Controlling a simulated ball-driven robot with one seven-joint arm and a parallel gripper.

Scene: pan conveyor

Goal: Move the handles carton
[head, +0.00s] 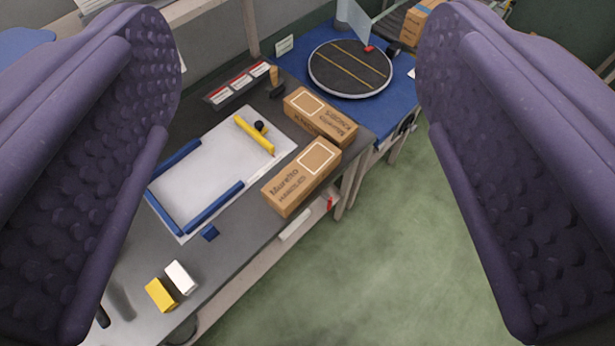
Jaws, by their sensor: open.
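The handles carton (300,178) is a brown cardboard box on the grey bench, near its right edge. Its side reads "Muretto" with what looks like "HANDLES" below, and a white outlined square is on its top. A second, similar brown carton (320,116) lies just behind it, close to or touching it; its lettering is upside down and hard to read. My gripper (300,70) is open, with its two purple padded fingers wide apart at the left and right of the picture. Nothing is between the fingers, and the cartons are some way beyond and below them.
A white board (212,170) with blue rails and a yellow bar lies left of the carton. Yellow (160,295) and white (180,277) blocks are nearer. A round black turntable (350,68) stands on a blue table behind. Green floor (390,250) is clear to the right.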

